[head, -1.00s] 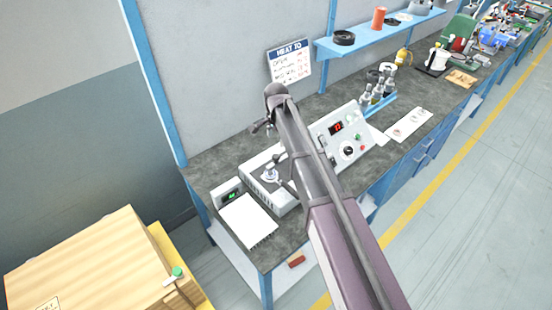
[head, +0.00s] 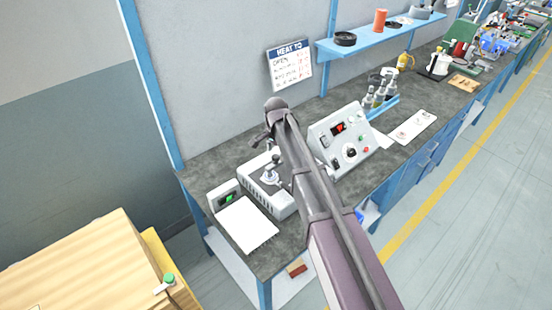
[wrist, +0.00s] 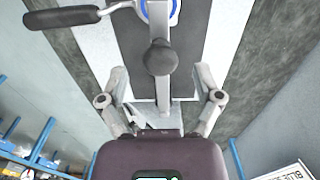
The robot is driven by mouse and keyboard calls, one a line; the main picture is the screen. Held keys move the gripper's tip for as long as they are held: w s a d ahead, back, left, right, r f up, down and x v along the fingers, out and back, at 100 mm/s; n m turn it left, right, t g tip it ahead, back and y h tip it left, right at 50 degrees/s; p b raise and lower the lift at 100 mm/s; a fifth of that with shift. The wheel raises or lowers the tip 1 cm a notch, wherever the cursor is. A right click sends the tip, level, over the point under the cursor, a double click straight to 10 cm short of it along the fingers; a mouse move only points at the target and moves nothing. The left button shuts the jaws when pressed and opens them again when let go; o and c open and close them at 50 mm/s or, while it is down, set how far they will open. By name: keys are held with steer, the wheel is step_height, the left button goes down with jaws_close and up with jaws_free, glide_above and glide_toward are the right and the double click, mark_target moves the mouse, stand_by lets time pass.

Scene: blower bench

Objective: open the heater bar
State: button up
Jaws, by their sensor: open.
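The wrist view shows a lever with a round dark knob (wrist: 160,58) and a metal stem, over a wide dark strip with pale bands. I cannot tell for certain which part is the heater bar. My gripper (wrist: 160,88) is open, with its two fingers apart on either side of the knob's line. No contact with the knob shows, and its depth is unclear. In the head view, my gripper (head: 263,138) hangs small and partly hidden at the arm's end, above the back of the white vented unit (head: 268,186), which has an upright metal post.
A dark-handled lever (wrist: 62,18) and a blue-ringed round part (wrist: 157,10) lie farther up in the wrist view. A control panel with a red display (head: 342,140) stands right of the vented unit.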

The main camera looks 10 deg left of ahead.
steer(key=shift+f, duration=0.45)
jaws_close()
